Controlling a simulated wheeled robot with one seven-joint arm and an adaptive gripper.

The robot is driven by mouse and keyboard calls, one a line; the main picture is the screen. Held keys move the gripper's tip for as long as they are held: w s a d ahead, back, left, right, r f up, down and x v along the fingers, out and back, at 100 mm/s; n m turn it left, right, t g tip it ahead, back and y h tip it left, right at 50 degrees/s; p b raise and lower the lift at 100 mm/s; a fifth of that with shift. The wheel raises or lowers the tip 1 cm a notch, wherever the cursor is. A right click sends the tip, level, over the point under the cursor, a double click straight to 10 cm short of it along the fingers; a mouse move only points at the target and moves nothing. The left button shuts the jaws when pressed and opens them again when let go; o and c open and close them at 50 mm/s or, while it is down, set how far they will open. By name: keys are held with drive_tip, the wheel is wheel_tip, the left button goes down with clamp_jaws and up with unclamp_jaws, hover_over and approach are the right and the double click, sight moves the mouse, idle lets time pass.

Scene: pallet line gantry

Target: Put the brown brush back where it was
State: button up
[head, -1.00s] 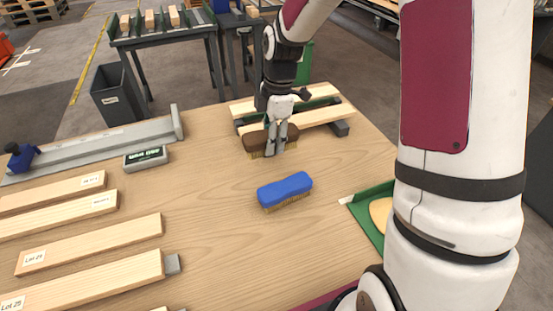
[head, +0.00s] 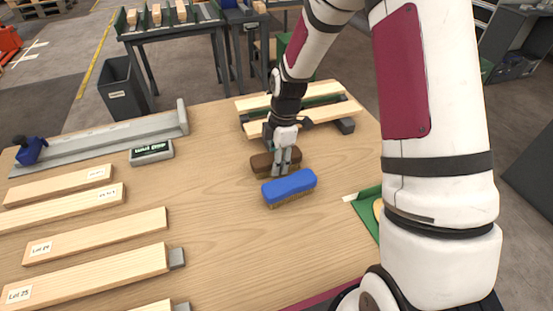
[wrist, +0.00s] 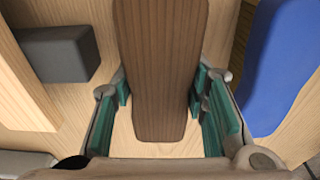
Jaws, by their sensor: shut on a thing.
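The brown brush (head: 261,163) is between the two fingers of my gripper (head: 283,168), which is shut on it. In the wrist view the brush's brown wooden back (wrist: 162,65) runs lengthwise between the green finger pads (wrist: 160,105). A blue brush (head: 289,185) with tan bristles lies on the table just in front of the brown one, close to it. Its blue back also shows at the right of the wrist view (wrist: 278,65). I cannot tell whether the brown brush touches the table.
Labelled boards (head: 95,228) lie at the left, near a small dark labelled box (head: 151,152). A green tray (head: 368,208) is at right. The table's middle front is clear.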

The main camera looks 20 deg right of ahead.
drive_tip(key=shift+f, duration=0.15)
drive_tip(key=o, duration=1.1)
wheel_tip(320, 180, up, 12)
drive_tip(key=d+r, duration=0.1)
drive_tip(key=s+r+m+t+h, duration=0.2)
drive_tip(key=s+r+m, duration=0.6)
drive_tip(key=s+r, duration=0.35)
drive_tip(key=s+r+m+t, duration=0.2)
drive_tip(key=s+r+m, duration=0.2)
drive_tip(key=s+m, duration=0.6)
drive_tip(key=s, duration=0.4)
drive_tip(key=shift+a+t, duration=0.35)
drive_tip(key=shift+t, duration=0.05)
drive_tip(key=shift+y, duration=0.3)
